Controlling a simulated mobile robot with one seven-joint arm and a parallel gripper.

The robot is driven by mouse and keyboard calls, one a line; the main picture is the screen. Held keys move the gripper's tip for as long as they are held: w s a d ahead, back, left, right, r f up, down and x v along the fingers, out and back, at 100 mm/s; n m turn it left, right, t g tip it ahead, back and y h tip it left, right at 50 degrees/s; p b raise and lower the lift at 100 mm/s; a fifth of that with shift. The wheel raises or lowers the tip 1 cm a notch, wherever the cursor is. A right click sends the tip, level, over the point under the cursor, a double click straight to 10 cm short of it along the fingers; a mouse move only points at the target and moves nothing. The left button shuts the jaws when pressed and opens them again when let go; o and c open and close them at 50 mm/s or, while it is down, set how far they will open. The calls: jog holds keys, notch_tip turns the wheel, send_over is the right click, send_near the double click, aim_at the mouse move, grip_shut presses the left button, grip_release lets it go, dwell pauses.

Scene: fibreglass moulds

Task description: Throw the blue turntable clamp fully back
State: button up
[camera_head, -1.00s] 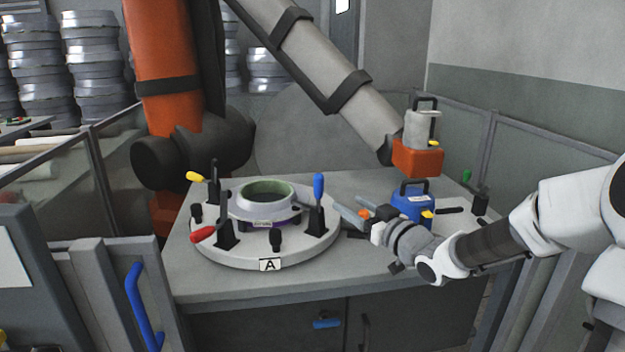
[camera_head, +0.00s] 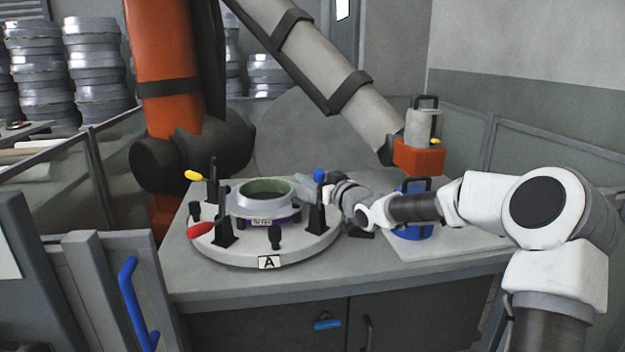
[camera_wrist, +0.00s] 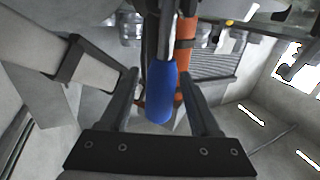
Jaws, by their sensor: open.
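The blue clamp handle (camera_head: 319,175) stands upright at the right side of the round turntable (camera_head: 285,252), on a black clamp post; its lower part is hidden behind my gripper. My gripper (camera_head: 308,184) is at the handle, reaching in from the right. In the wrist view the blue handle (camera_wrist: 161,92) lies between the two fingers of my gripper (camera_wrist: 158,78), with gaps on both sides. The jaws are open and not closed on it. A ring-shaped mould (camera_head: 265,201) with a greenish rim sits at the turntable's middle.
A yellow-handled clamp (camera_head: 194,176) and a red-handled clamp (camera_head: 201,229) stand on the turntable's left side. A blue block with a black handle (camera_head: 413,232) is on the bench behind my arm. A large orange and grey robot arm (camera_head: 330,75) hangs over the bench.

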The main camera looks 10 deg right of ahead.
jog(key=shift+w+a, duration=0.1)
jog(key=shift+w, duration=0.2)
grip_shut()
dwell(1.3)
